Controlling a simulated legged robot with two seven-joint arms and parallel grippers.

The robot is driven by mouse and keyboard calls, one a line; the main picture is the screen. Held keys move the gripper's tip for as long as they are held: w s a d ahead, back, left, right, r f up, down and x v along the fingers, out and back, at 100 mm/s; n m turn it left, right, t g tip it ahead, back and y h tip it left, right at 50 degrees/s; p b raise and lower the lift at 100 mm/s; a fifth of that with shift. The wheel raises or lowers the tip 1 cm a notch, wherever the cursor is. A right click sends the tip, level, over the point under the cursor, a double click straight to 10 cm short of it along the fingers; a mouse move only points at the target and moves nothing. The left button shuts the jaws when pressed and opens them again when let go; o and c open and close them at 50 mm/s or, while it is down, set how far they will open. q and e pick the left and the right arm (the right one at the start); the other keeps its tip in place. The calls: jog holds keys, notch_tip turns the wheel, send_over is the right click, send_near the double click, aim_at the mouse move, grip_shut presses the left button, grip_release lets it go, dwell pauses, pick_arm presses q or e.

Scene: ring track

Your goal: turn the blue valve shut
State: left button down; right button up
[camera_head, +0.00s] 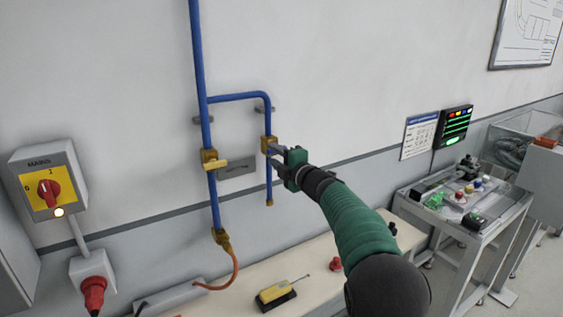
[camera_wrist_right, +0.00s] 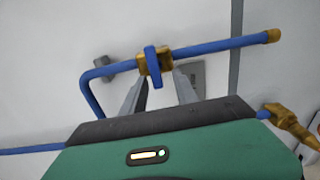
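The blue valve has a brass body (camera_head: 268,144) on the short right branch of the blue pipe. Its blue handle (camera_wrist_right: 153,66) shows in the right wrist view, where it looks crosswise to the pipe. The handle is hard to make out in the head view, where my gripper is in front. My right gripper (camera_head: 276,156) is at this valve. In the right wrist view its two fingers (camera_wrist_right: 160,84) are apart, one on each side of the handle's lower end, with a gap visible on the right. My left gripper is not in view.
A valve with a yellow handle (camera_head: 213,164) sits on the main blue pipe (camera_head: 202,100), left of my gripper. A grey plate (camera_head: 237,168) lies between the pipes. Below is a bench (camera_head: 325,262) with a yellow device (camera_head: 272,291). A switch box (camera_head: 48,186) is at left.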

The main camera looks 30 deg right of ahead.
jog(key=s+b, duration=0.3)
jog(key=s, duration=1.3)
jog(key=shift+s+d+f, duration=0.15)
jog(key=shift+s+d, duration=0.1)
jog(key=shift+d, duration=0.1)
jog(key=s+a+f+m+g+h+p, duration=0.1)
jog(key=a+f+m+g, duration=0.2)
jog(key=f, duration=0.4)
jog(key=s+a+f+m+g+h, duration=0.1)
jog(key=a+f+m+g, duration=0.1)
jog(key=f+m, duration=0.4)
jog(key=s+a+f+m+g+h+p, duration=0.1)
jog(key=s+a+f+m+g, duration=0.15)
jog(key=f, duration=0.55)
jog(key=s+a+f+m+g+y, duration=0.1)
jog(key=s+a+f+m+g, duration=0.2)
jog(key=s+a+f, duration=0.3)
jog(key=s+a+f+m+g+y, duration=0.1)
jog(key=s+a+f+m+g, duration=0.3)
jog(key=s+f, duration=0.5)
jog(key=s+a+g, duration=0.1)
jog(key=s+a, duration=0.1)
jog(key=s, duration=0.2)
jog(key=shift+a+f+p, duration=0.2)
jog(key=shift+a+p, duration=0.05)
jog(key=shift+p, duration=0.05)
